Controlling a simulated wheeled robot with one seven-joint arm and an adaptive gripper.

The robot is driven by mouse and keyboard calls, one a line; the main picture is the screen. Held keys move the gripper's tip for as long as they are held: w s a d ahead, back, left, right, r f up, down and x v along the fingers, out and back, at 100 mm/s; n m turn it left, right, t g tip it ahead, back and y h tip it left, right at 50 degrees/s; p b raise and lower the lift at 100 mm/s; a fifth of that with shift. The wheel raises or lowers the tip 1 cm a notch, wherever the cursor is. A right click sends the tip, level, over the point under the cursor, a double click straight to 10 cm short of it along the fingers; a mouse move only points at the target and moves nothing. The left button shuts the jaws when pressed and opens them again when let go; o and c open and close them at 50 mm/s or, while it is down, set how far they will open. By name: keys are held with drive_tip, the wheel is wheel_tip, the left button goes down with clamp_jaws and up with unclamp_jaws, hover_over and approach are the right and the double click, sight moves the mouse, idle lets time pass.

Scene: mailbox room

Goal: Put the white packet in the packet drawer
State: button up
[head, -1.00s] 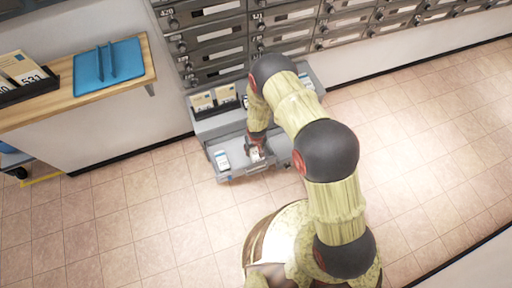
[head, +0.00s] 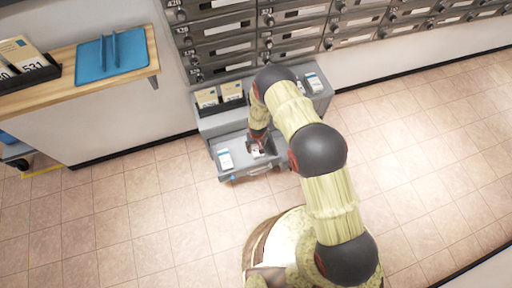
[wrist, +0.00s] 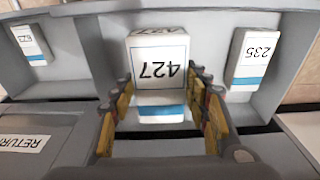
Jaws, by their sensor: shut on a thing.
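My gripper (wrist: 163,115) is shut on a white packet (wrist: 158,62) marked 427 with a blue band; its fingers lie along both sides. In the head view the gripper (head: 257,146) is low over the open grey drawer (head: 241,171), with the held packet (head: 257,154) inside the drawer's outline. I cannot tell whether it touches the drawer floor. A second white packet marked 235 (wrist: 252,58) lies in the same compartment; it shows at the drawer's left in the head view (head: 225,158). My arm hides the drawer's right part.
A further packet (wrist: 32,43) lies beyond a divider in the wrist view. A RETURN label (wrist: 24,143) is at lower left.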

drive_tip(key=f+b, duration=0.2)
drive_tip(key=f, duration=0.1)
drive_tip(key=f+b, duration=0.2)
drive_tip(key=shift+w+a, duration=0.15)
drive_tip(key=shift+w, duration=0.25)
drive_tip(key=shift+w+f, duration=0.25)
drive_tip(key=shift+f, duration=1)
drive_tip(key=o, duration=1.3)
drive_tip(key=shift+r, duration=0.1)
drive_tip(key=r, duration=0.4)
drive_tip(key=s+r, duration=0.1)
drive_tip(key=r, duration=0.6)
drive_tip(key=shift+s+r, duration=0.25)
drive_tip(key=shift+r, duration=0.05)
